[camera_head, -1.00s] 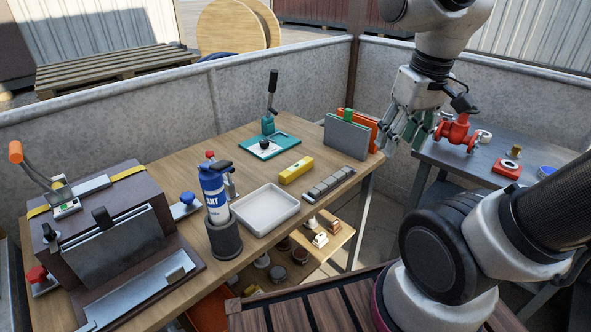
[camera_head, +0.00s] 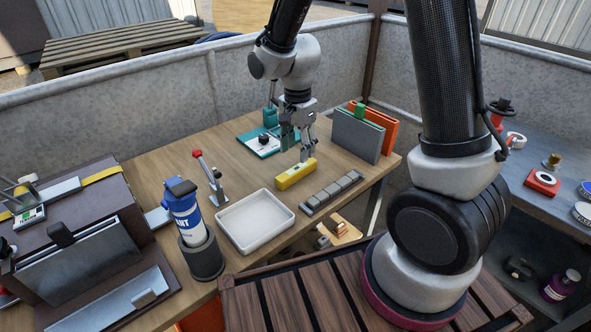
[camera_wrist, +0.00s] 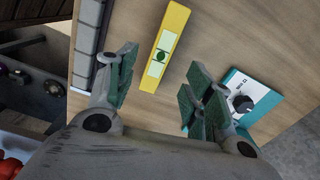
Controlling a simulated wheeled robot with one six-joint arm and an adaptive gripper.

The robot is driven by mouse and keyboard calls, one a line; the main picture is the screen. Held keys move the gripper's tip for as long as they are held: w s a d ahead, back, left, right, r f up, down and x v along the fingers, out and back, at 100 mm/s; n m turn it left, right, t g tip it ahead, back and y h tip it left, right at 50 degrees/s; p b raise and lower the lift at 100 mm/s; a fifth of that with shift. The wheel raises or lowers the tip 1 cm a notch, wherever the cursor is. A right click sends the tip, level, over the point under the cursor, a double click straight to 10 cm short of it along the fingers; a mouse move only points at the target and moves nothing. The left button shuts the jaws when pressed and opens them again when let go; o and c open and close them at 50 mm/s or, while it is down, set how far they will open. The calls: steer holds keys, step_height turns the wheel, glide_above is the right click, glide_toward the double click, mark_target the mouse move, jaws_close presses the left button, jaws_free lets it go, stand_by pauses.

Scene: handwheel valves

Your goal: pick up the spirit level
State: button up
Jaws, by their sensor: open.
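The yellow spirit level (camera_head: 296,174) lies on the wooden table, behind the white tray. In the wrist view the spirit level (camera_wrist: 166,47) shows a pale label with a green round mark and lies beyond and between my fingers. My gripper (camera_head: 306,154) points down just above and behind the level in the head view. In the wrist view my gripper (camera_wrist: 155,85) is open and empty, with green pads on both sides. The exact height above the level is hard to tell.
A grey segmented bar (camera_head: 331,192) lies right of the level and a white tray (camera_head: 255,221) in front. A teal-based device (camera_head: 258,143) stands close behind. Upright grey and orange panels (camera_head: 357,136) stand at the right. A blue bottle (camera_head: 185,212) stands at the left.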

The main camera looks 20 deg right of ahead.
mark_target(297, 169)
steer(key=shift+m, duration=0.4)
steer(key=shift+f, duration=0.25)
step_height(297, 169, down, 7)
steer(key=shift+s+a+f, duration=0.1)
steer(key=shift+a+f, duration=0.05)
jaws_close()
